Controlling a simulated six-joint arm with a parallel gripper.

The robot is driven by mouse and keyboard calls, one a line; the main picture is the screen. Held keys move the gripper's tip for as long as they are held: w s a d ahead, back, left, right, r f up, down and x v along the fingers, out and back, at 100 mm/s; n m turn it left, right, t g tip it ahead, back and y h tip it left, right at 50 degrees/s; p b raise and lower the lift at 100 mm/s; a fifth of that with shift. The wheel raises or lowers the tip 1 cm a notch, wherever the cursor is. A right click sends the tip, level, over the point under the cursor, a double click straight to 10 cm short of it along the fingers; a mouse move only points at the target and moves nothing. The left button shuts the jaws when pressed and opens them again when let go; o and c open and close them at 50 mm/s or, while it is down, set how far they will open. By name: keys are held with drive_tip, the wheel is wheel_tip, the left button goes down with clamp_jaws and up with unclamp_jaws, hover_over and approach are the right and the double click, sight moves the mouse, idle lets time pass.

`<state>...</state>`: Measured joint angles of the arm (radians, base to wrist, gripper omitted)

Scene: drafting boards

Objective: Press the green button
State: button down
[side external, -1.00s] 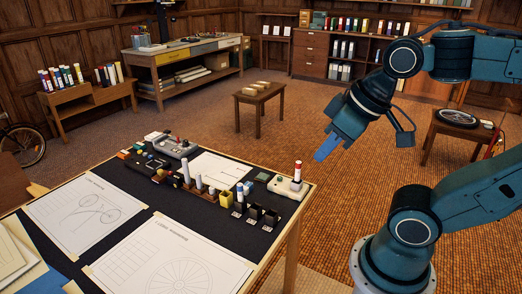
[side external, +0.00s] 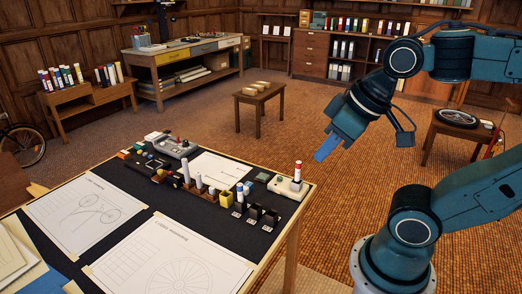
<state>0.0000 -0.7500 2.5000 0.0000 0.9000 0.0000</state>
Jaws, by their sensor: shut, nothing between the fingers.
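My gripper (side external: 326,149) has blue fingers, closed together, and points down and left in the air, beyond the right end of the drafting table (side external: 293,226). It is apart from everything and holds nothing. A light grey box (side external: 290,188) at the table's right corner carries a small greenish button (side external: 279,180) beside an upright red-and-white stick (side external: 298,171). Another grey box (side external: 172,147) at the table's far edge has small red and green parts on top. Both are too small to tell exactly which part is the green button.
Between the boxes stand several pegs, a yellow cup (side external: 227,199), black holders (side external: 255,212) and a dark green square piece (side external: 262,177). Drawing sheets (side external: 172,263) cover the near side. A stool with a wheel (side external: 458,118) stands behind my arm. The air around my gripper is clear.

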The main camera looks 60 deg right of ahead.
drive_tip(key=shift+w, duration=0.1)
idle(0.6)
drive_tip(key=w+d+f+h, duration=0.1)
drive_tip(key=w+d, duration=0.2)
drive_tip(key=w, duration=0.3)
drive_tip(key=w+d+h, duration=0.1)
drive_tip(key=w+d, duration=0.2)
drive_tip(key=w, duration=0.2)
drive_tip(key=m+h, duration=0.1)
drive_tip(key=h, duration=0.3)
hover_over(280, 178)
wheel_tip(280, 178, down, 22)
drive_tip(key=shift+s+g, duration=0.15)
drive_tip(key=shift+g, duration=0.25)
drive_tip(key=shift+a+f, duration=0.1)
drive_tip(key=shift+f, duration=0.1)
drive_tip(key=shift+f, duration=4.3)
